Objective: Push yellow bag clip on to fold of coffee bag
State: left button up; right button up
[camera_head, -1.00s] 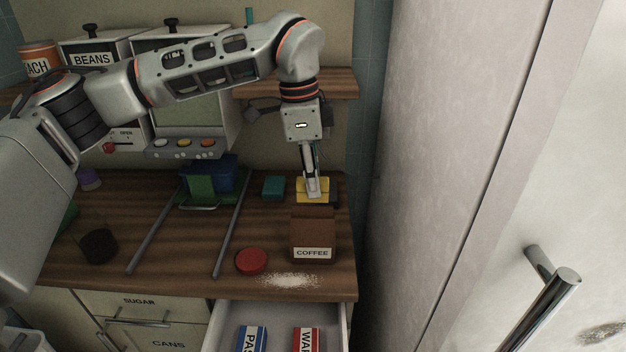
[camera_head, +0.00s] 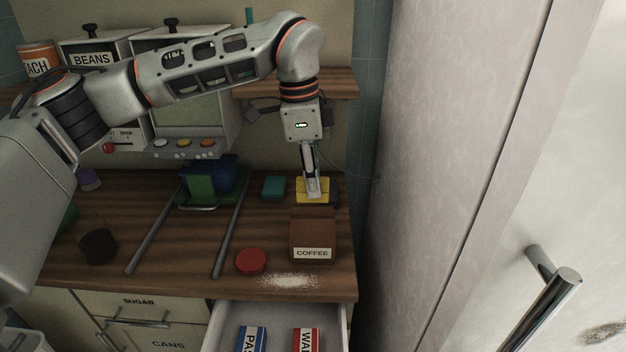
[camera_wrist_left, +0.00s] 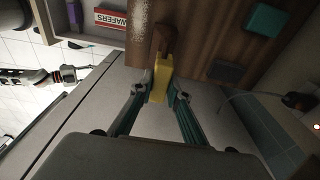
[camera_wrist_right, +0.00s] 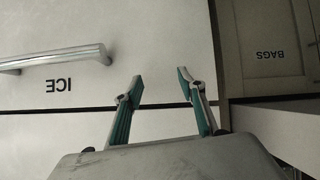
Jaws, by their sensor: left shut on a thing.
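The brown coffee bag (camera_head: 313,232) stands upright near the counter's right front, its COFFEE label facing me. The yellow bag clip (camera_head: 322,185) is at my left gripper (camera_head: 313,190), just behind and above the bag's top in the head view. In the left wrist view the yellow clip (camera_wrist_left: 158,88) is between the fingertips, and its far end meets the brown bag (camera_wrist_left: 164,40). I cannot tell whether the fold is inside the clip. My right gripper (camera_wrist_right: 160,92) shows only in its own wrist view, open and empty in front of a panel marked ICE.
A red lid (camera_head: 251,261) and spilled pale powder (camera_head: 291,281) lie in front of the bag. A teal block (camera_head: 273,186) is behind left. The drawer (camera_head: 279,315) below is open with boxes inside. A tall pale cabinet (camera_head: 450,150) stands at the right.

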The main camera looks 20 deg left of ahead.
aim_at(313, 206)
pick_arm(q)
jog(key=shift+f+b, duration=1.15)
jog(key=shift+f, duration=0.85)
jog(key=o, duration=1)
jog(key=shift+c, duration=0.2)
jog(key=r, duration=0.4)
jog(key=a+r, duration=0.1)
jog(key=r, duration=0.7)
jog(key=shift+s+a, duration=0.2)
